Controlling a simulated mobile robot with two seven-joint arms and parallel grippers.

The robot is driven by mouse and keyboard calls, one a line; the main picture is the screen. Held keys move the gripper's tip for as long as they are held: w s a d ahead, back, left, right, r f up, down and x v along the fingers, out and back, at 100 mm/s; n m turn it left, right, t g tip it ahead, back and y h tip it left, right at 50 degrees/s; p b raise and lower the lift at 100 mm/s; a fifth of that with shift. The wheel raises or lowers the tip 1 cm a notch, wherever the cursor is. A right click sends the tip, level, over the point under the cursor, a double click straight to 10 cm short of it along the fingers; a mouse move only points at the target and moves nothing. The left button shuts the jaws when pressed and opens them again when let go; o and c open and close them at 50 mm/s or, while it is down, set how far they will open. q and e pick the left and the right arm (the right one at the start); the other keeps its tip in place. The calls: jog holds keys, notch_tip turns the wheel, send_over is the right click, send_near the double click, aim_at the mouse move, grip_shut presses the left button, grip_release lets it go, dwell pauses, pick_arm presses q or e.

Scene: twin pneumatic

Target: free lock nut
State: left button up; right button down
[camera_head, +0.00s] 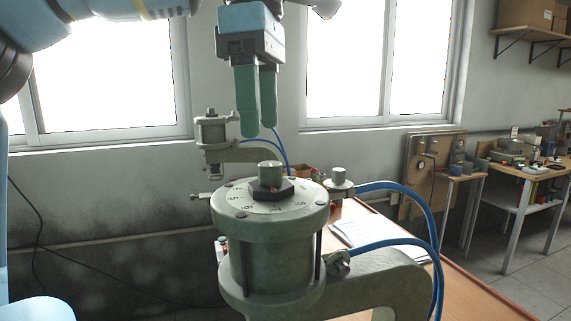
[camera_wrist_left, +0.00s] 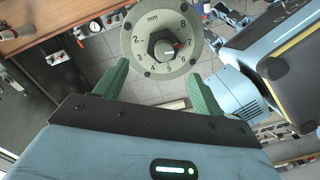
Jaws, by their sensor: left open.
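The dark hexagonal lock nut (camera_head: 271,189) sits on the numbered top dial of the green-grey pneumatic cylinder (camera_head: 268,255). A lighter green round stem (camera_head: 270,172) rises through the nut. My left gripper (camera_head: 258,132) hangs above the cylinder with its green fingers pointing down, open and empty, apart from the nut and stem. In the left wrist view, the dial (camera_wrist_left: 135,45) with its numbers and "mm" mark shows beyond and between the open fingers, with the nut (camera_wrist_left: 164,46) at its centre. My right gripper is not seen.
A second, smaller cylinder unit (camera_head: 212,135) stands behind to the left. Blue hoses (camera_head: 425,205) curve along the right side. Papers (camera_head: 352,229) lie on the wooden table (camera_head: 480,292). Workbenches and a shelf (camera_head: 535,35) with boxes are at the far right.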

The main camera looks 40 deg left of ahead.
aim_at(267, 163)
pick_arm(q)
jog(key=shift+d+r+y, duration=0.3)
jog(key=shift+d, duration=0.3)
jog(key=shift+f, duration=3.95)
jog(key=c, duration=1)
